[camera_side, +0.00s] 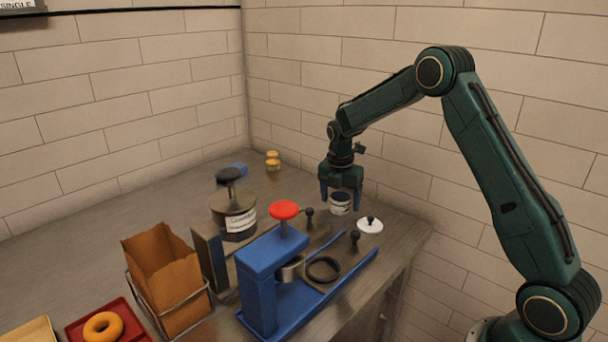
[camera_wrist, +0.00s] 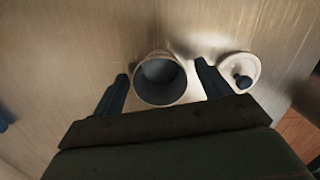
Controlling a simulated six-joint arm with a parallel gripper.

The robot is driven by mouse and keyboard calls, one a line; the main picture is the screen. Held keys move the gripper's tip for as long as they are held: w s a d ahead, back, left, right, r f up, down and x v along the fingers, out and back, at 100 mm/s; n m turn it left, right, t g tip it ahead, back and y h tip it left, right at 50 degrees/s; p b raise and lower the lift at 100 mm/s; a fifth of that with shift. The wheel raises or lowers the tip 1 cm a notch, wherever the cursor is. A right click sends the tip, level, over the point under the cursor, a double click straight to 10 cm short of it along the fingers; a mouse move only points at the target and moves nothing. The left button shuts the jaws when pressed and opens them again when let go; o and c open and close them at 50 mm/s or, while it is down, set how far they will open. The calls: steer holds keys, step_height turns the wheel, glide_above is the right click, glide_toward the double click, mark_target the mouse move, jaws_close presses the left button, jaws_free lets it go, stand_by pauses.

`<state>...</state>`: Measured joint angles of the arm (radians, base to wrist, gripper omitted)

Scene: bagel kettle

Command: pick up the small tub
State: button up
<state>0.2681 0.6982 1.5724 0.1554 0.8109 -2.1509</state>
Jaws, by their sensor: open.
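The small tub (camera_side: 340,204) is a small pale cup with a dark label band, standing upright on the counter near its right side. In the wrist view the tub (camera_wrist: 160,79) shows from above as a round, open-topped cup with a dark inside. My gripper (camera_side: 340,203) points down with its fingers on either side of the tub. In the wrist view my gripper (camera_wrist: 161,80) is open, with one finger left and one right of the tub. A gap shows on both sides, the right one narrower. A white lid with a black knob (camera_side: 369,225) lies right of the tub.
The lid (camera_wrist: 240,74) is close to the right finger. A blue press with a red knob (camera_side: 284,211) stands in front of the tub. A labelled jar (camera_side: 235,215), a paper bag (camera_side: 165,270) and a bagel (camera_side: 103,326) stand farther left. The counter behind is mostly clear.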

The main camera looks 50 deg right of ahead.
steer(key=c, duration=1)
steer(key=shift+r, duration=0.1)
step_height(320, 180, up, 20)
steer(key=shift+f, duration=0.1)
stand_by(0.4)
stand_by(0.4)
